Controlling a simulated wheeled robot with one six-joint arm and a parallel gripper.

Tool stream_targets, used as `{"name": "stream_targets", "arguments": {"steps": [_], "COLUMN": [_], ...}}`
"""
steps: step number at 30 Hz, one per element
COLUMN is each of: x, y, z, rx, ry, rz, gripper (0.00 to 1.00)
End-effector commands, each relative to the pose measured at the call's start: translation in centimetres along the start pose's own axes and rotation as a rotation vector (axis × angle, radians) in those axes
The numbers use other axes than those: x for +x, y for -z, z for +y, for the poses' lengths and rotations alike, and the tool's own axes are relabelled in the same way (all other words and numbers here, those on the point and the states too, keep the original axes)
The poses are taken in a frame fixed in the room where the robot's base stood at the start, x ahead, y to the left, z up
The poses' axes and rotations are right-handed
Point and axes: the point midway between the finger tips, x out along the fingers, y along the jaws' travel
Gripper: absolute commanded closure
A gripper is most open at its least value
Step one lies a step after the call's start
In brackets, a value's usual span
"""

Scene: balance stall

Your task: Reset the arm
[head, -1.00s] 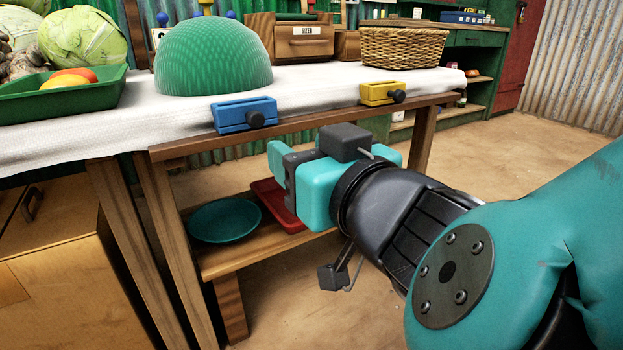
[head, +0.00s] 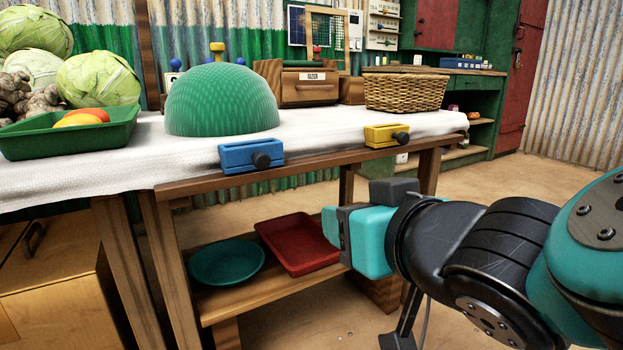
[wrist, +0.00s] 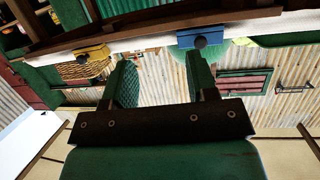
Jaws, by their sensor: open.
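My gripper (head: 332,226) is in front of the stall table, below the tabletop edge and beside the lower shelf. In the wrist view its two fingers (wrist: 160,78) stand apart with nothing between them. The wrist picture appears upside down, with the table edge at the top. My gripper touches nothing that I can see.
A blue clamp (head: 250,155) and a yellow clamp (head: 386,135) sit on the table's front edge. A green dome (head: 222,98), a wicker basket (head: 405,92) and a green tray (head: 70,140) stand above. A teal plate (head: 227,262) and red tray (head: 297,243) lie on the shelf. Floor right is clear.

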Motion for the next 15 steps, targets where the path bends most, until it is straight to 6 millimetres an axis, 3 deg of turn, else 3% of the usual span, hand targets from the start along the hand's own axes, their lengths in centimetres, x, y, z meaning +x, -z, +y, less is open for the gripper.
{"name": "stream_targets", "arguments": {"steps": [1,5,9,15], "x": [-0.5,-2.9,-6.6,-11.8], "y": [0.9,-1.1,-1.9,-0.6], "z": [2.1,4.7,4.9,4.2], "rx": [0.026,0.064,0.070,0.040], "ry": [-0.050,-0.057,0.044,0.233], "rz": [-0.119,-0.482,-0.753,-0.977], "gripper": [0.47,0.47,0.47,0.47]}}
